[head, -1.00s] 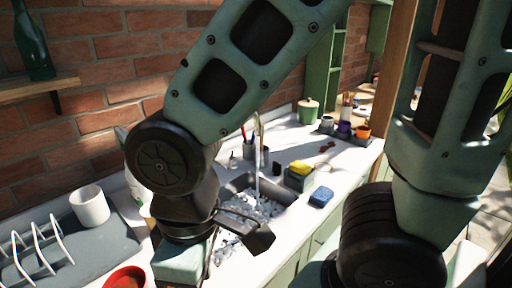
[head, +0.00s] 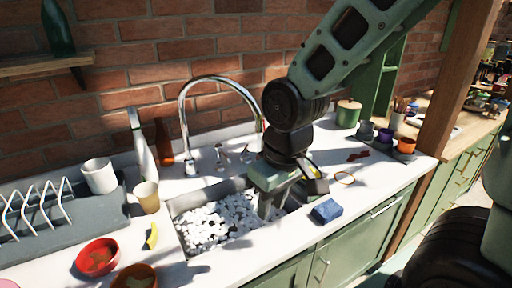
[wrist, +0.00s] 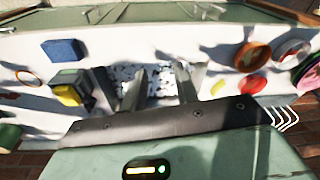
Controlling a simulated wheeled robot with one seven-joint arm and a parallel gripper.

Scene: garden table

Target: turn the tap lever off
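The chrome gooseneck tap (head: 183,112) stands behind the sink in the head view, its spout arching right towards my arm. Small chrome fittings (head: 220,157) stand beside its base; I cannot tell which is the lever or how it is turned. The spout's outlet and any water are hidden behind my arm. My gripper (head: 268,207) points down over the right part of the sink (head: 178,208), right of the tap base and apart from it. In the wrist view its fingers (wrist: 158,82) are spread, with white pebble-like pieces showing between them. It looks empty.
A blue sponge (head: 326,210) lies right of the sink. A brown bottle (head: 164,142), a pale bottle (head: 143,150) and a tan cup (head: 147,197) stand left of the tap. Bowls (head: 97,256) and a dish rack (head: 40,215) are front left. Small pots (head: 405,146) stand right.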

